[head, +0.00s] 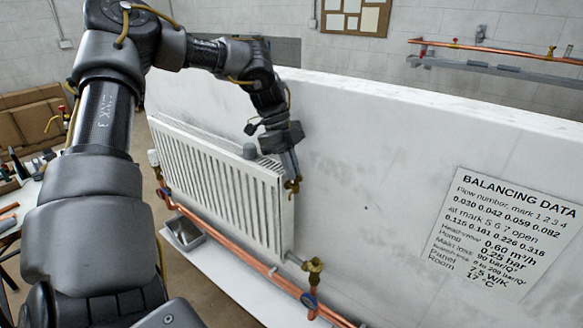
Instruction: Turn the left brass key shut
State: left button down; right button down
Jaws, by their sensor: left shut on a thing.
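A white ribbed radiator (218,185) hangs on the pale wall panel. A small brass key (293,187) sits at the radiator's upper right end. My left gripper (291,176) reaches down to it from above, with its fingers shut on the key. The fingers hide part of the key, so I cannot tell its exact turn. My right gripper is not in view.
Copper pipe (245,257) runs below the radiator to a brass valve (314,267) at lower right. A grey tray (184,233) lies under the radiator. A balancing data sign (505,232) is on the wall. A cluttered table (22,195) stands at left.

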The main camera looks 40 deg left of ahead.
pick_arm(q)
jog(key=c, duration=1.9)
grip_release()
jog(key=shift+a+r, duration=0.15)
jog(key=shift+r, duration=0.1)
jog(key=b+v, duration=0.1)
jog(key=v, duration=0.9)
jog(key=shift+a+r+b, duration=0.1)
jog(key=shift+b, duration=0.2)
